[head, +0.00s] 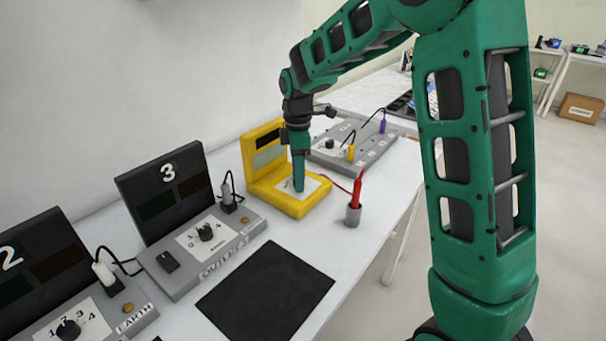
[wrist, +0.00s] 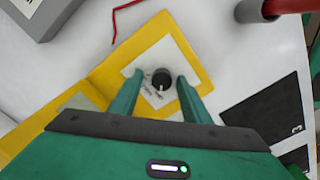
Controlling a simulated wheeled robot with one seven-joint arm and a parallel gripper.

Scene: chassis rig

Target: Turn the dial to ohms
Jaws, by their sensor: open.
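The yellow meter (head: 285,201) stands on the white table, with a display on its upright back and a white dial plate on its base. In the wrist view the black dial (wrist: 161,78) sits on the white plate of the yellow meter (wrist: 201,55), with a pale pointer mark and small lettering too blurred to read. My gripper (wrist: 154,85) is open, its two green fingers either side of the dial with gaps between. In the head view my gripper (head: 298,190) points down over the dial plate and hides the dial.
A red probe (head: 357,188) stands in a grey holder (head: 352,215) right of the meter, with a red lead. Station 3 (head: 205,240) is to the left. A grey panel (head: 360,150) with yellow and purple plugs is behind. A black mat (head: 265,290) lies in front.

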